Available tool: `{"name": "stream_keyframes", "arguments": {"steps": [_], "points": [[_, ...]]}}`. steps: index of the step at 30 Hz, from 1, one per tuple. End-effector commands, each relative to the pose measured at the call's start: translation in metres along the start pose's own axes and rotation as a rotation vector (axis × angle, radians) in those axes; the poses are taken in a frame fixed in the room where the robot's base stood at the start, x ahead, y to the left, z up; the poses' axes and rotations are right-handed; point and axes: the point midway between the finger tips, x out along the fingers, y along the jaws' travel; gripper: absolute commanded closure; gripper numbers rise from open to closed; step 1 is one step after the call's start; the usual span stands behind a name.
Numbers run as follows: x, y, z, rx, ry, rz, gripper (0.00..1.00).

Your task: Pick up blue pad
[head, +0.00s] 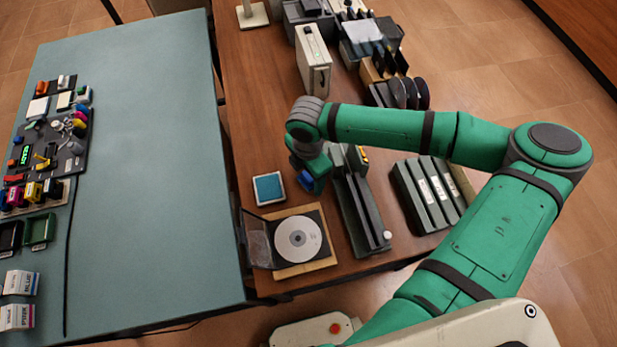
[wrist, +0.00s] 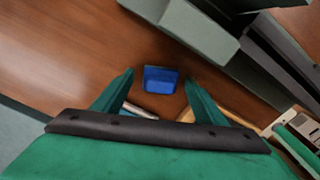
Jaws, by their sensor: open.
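A small dark-blue block, which I take as the blue pad (wrist: 160,79), shows in the wrist view between my gripper's two green fingertips. There are visible gaps on both sides of it. My gripper (wrist: 158,77) is open. In the head view my gripper (head: 311,182) is low over the brown table, and the blue pad (head: 303,178) shows at its left side, partly hidden by it. I cannot tell whether the pad rests on the table.
A teal square with a white rim (head: 268,188) lies left of my gripper. A disc in an open case (head: 297,237) is in front. A long grey holder (head: 359,215) stands close on the right. Grey binders (head: 428,193) are farther right.

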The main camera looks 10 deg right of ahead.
Motion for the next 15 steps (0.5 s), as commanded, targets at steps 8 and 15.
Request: {"name": "stream_keyframes", "arguments": {"steps": [8,15], "points": [[-0.0001,-0.001,0.0012,0.003,0.0,0.0,0.58],[-0.0002,-0.0011,0.0012,0.003,0.0,0.0,0.83]]}}
